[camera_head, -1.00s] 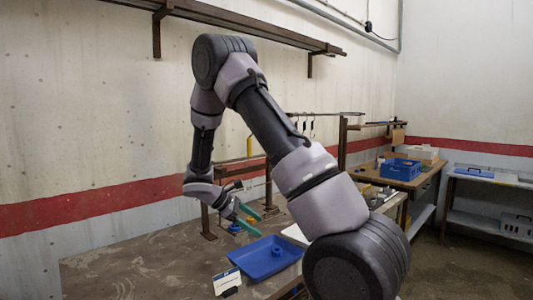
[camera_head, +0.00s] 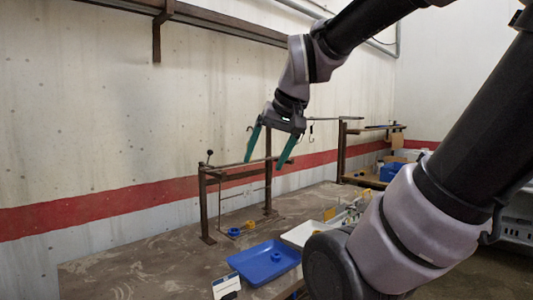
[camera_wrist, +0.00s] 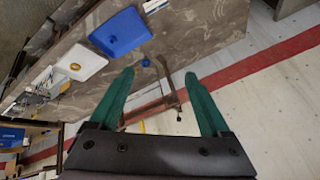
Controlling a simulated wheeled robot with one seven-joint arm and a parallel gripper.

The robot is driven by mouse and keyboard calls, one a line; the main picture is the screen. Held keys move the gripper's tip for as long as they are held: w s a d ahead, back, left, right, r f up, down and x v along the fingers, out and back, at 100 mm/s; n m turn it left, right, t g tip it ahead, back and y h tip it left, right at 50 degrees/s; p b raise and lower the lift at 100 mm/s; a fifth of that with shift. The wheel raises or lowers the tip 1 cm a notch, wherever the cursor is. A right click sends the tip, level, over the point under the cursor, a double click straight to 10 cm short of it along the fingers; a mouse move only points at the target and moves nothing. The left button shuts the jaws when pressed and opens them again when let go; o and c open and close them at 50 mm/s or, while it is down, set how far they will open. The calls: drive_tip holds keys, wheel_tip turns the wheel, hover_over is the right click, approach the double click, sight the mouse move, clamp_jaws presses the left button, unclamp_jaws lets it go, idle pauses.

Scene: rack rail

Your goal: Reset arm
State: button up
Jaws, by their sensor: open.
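My gripper (camera_head: 264,164) is open and empty, with two green fingers pointing down. It hangs raised in the air and overlaps the rack in the head view. In the wrist view the open fingers (camera_wrist: 160,75) show nothing between their pads. The brown metal rack (camera_head: 204,205) stands on the table with a horizontal rail (camera_head: 228,176) across its top. It appears beyond the fingers in the wrist view (camera_wrist: 170,94).
A blue tray (camera_head: 265,263) and a white tray (camera_head: 296,238) lie on the brown table (camera_head: 150,262). A blue ring (camera_head: 234,232) sits near the rack foot. A white card (camera_head: 226,285) stands at the front. A wall shelf (camera_head: 205,17) runs overhead. The table's left part is clear.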

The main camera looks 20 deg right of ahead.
drive_tip(key=shift+s+a+r+m+t, duration=0.2)
drive_tip(key=shift+s+r+m+t, duration=0.2)
drive_tip(key=shift+s+r+t, duration=0.15)
